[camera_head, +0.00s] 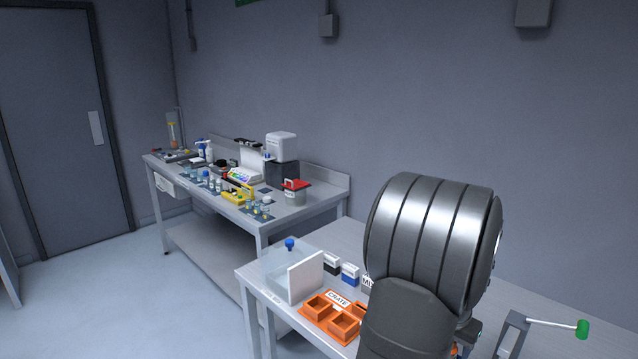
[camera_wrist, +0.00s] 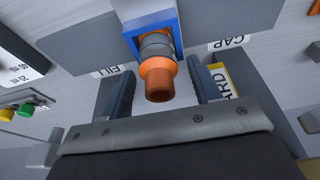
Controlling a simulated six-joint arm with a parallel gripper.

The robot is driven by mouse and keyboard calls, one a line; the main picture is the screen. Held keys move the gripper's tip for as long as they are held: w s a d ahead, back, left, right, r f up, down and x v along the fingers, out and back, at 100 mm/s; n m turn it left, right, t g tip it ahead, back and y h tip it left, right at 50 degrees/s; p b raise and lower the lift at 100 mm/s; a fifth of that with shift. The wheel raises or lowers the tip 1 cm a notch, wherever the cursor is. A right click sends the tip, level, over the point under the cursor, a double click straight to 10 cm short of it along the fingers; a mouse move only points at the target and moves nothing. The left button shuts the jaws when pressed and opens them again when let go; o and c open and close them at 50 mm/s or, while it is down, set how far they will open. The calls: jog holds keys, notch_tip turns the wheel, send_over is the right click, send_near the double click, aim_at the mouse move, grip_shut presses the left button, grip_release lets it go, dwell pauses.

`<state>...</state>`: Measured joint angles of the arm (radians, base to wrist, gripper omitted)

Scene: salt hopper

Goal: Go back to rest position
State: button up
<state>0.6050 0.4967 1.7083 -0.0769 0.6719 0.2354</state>
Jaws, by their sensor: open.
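My gripper (camera_wrist: 160,72) shows in the wrist view with its two dark fingers spread apart. An orange spout-like part (camera_wrist: 158,82) with a grey collar sits in the gap between the fingers, under a blue bracket (camera_wrist: 148,27). Gaps show on both sides of it, and I see no finger touching it. In the head view my large grey arm link fills the lower right and hides the gripper and the bench behind it.
In the wrist view, labels read FILL (camera_wrist: 107,71) and CAP (camera_wrist: 228,42); green and yellow buttons (camera_wrist: 25,109) are at left. In the head view, an orange crate (camera_head: 316,321), a white panel (camera_head: 306,277) and a green-knobbed lever (camera_head: 582,329) flank my arm. A crowded bench (camera_head: 300,218) stands behind.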

jog(key=shift+r, duration=1.75)
